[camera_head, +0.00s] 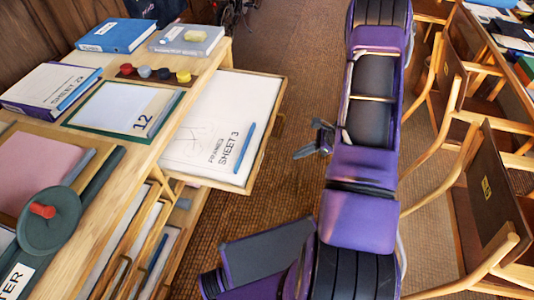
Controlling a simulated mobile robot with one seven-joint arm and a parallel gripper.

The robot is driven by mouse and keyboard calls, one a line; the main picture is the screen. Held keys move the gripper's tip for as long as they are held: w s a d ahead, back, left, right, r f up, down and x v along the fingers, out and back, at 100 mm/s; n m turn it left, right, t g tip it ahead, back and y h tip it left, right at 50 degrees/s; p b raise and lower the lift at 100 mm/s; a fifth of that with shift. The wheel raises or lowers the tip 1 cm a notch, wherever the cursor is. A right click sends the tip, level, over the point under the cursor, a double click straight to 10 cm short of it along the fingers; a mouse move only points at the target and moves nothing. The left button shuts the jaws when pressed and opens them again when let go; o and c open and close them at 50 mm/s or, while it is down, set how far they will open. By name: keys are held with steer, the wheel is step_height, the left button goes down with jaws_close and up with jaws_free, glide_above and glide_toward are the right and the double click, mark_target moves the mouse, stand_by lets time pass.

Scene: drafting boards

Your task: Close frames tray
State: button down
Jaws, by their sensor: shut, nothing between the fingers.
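The frames tray (256,171) is a shallow light-wood tray sticking out from the right side of the wooden cabinet (157,147). A white drawing sheet in it reads "FRAMES SHEET 3", with a blue pencil-like stick (243,148) on top. My gripper (303,144) is dark grey and is to the right of the tray's outer edge. It is shut and empty, apart from the tray, over the brown floor. Its mount is partly hidden by my purple arm.
Books, round coloured pots (164,74) and a board marked "12" (126,110) lie on the cabinet top. More trays or shelves (150,235) show below. Wooden chairs (487,180) stand on the right. Brown floor (283,90) is clear between tray and arm.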

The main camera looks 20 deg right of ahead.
steer(key=f, duration=0.1)
glide_toward(259, 164)
steer(key=s+d+f+x, duration=0.1)
steer(key=x, duration=0.4)
steer(key=shift+w+a+f+m+t+b, duration=0.1)
steer(key=shift+w+a+m+t+b, duration=0.25)
steer(key=shift+w+a, duration=0.3)
steer(key=shift+a, duration=0.1)
